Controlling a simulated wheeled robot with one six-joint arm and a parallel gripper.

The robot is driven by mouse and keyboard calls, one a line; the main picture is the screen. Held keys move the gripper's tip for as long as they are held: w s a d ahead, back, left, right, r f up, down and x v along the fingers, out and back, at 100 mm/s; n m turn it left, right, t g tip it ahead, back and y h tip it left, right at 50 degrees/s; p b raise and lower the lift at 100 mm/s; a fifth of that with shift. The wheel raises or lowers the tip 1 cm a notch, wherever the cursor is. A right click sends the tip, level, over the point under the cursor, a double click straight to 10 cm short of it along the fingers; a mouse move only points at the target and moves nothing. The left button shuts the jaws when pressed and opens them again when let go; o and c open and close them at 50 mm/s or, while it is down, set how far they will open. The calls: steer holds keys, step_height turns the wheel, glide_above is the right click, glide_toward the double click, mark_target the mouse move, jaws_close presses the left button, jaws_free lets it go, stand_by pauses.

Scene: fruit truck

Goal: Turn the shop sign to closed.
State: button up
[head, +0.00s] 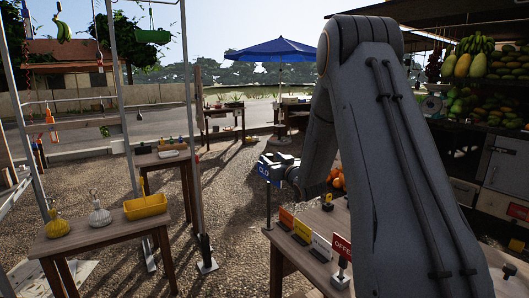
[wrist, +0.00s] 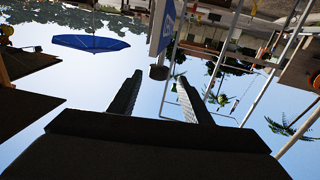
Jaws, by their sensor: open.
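The shop sign (head: 264,171) is a small blue plate on a thin post, at the left of my gripper in the head view. White letters "CLO" show on it; the rest is hidden behind my gripper. My gripper (head: 282,165) is right beside the sign's top. The wrist view is upside down; there the blue and white sign (wrist: 166,27) is seen nearly edge-on, with a dark block at its end. My open fingers (wrist: 160,76) stand on either side of that block's line. I cannot tell whether they touch it.
A wooden table (head: 283,262) below holds several coloured small signs and oranges (head: 337,179). A metal pole (head: 196,130) stands left of the sign. A side table with a yellow basket (head: 146,206) is further left. Gravel ground lies open between.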

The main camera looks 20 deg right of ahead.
steer(key=w+p, duration=0.2)
steer(key=w, duration=0.6)
steer(key=shift+p, duration=0.3)
jaws_close()
steer(key=shift+a, duration=0.1)
